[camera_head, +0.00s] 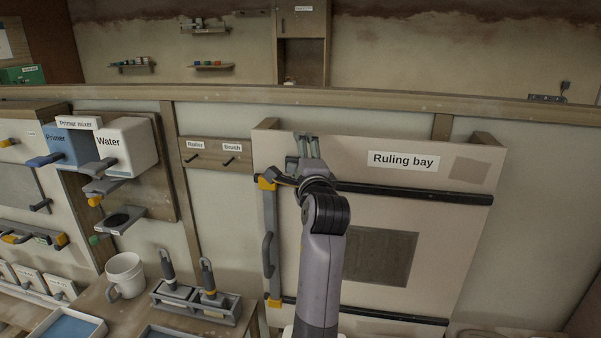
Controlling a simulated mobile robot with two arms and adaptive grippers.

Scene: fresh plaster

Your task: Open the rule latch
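The ruling bay board (455,225) stands upright, with dark horizontal rails across it. At its left edge is a vertical grey rule with a grey handle (268,255) and yellow end pieces. The upper yellow piece (266,183), which looks like the rule latch, sits at the left end of the upper rail. My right gripper (309,147) is in front of the board's upper left part, just right of and above that piece. Its fingers point up and away; their opening is not clear. I cannot tell whether it touches anything. My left gripper is out of view.
Left of the board are a peg rail (215,155) labelled Roller and Brush, and the Water box (125,148). A white mug (125,274) and a tool holder (195,303) stand on the lower left bench. The wall right of the board is clear.

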